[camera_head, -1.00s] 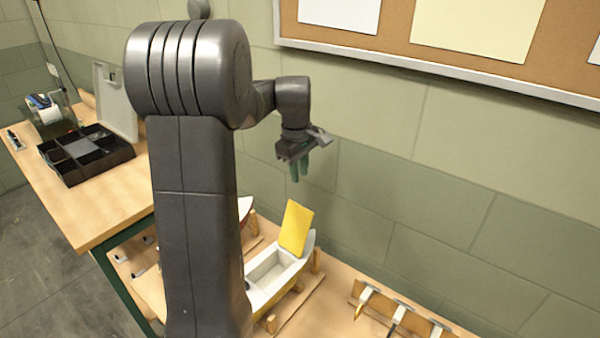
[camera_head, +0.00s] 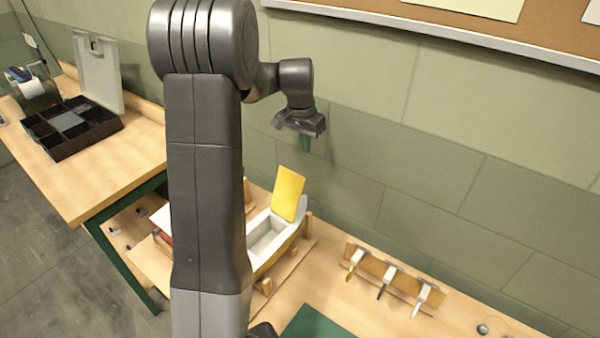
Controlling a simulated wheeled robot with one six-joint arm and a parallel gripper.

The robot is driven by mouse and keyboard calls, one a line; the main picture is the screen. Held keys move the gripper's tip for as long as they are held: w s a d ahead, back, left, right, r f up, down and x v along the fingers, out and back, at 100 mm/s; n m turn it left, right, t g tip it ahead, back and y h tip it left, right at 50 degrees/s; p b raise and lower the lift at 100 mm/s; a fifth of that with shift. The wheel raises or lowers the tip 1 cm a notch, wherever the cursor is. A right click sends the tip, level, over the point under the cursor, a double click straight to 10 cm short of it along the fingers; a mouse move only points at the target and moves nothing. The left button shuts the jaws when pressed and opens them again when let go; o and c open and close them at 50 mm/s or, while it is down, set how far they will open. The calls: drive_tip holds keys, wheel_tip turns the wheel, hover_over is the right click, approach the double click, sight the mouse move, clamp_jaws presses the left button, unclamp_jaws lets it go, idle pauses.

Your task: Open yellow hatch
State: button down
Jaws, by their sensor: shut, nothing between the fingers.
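The yellow hatch (camera_head: 288,193) stands raised and tilted at the far end of a white boat-shaped hull (camera_head: 290,237). The rectangular opening (camera_head: 265,240) in the hull is uncovered and looks empty. The hull rests on wooden supports on the bench, and its near left part is hidden behind my arm. My gripper (camera_head: 305,144) hangs in the air above and behind the hatch, fingers pointing down, apart from it. Its fingers are small and dark in this view; they look closed with nothing held.
A wooden rack (camera_head: 393,277) with several white-handled tools stands right of the hull. A green mat (camera_head: 318,322) lies at the front. A black compartment tray (camera_head: 70,128) sits on the left bench, with an upright grey panel (camera_head: 98,75) behind it. The wall is close behind my gripper.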

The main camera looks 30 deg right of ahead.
sight(290, 193)
wheel_tip(290, 193, down, 11)
drive_tip(key=d+b, duration=0.1)
drive_tip(key=b, duration=0.5)
drive_tip(key=a, duration=0.1)
drive_tip(key=a+r, duration=0.1)
drive_tip(key=a, duration=0.1)
drive_tip(key=shift+s+a+r, duration=0.1)
drive_tip(key=shift+s+r, duration=0.25)
drive_tip(key=shift+s, duration=0.05)
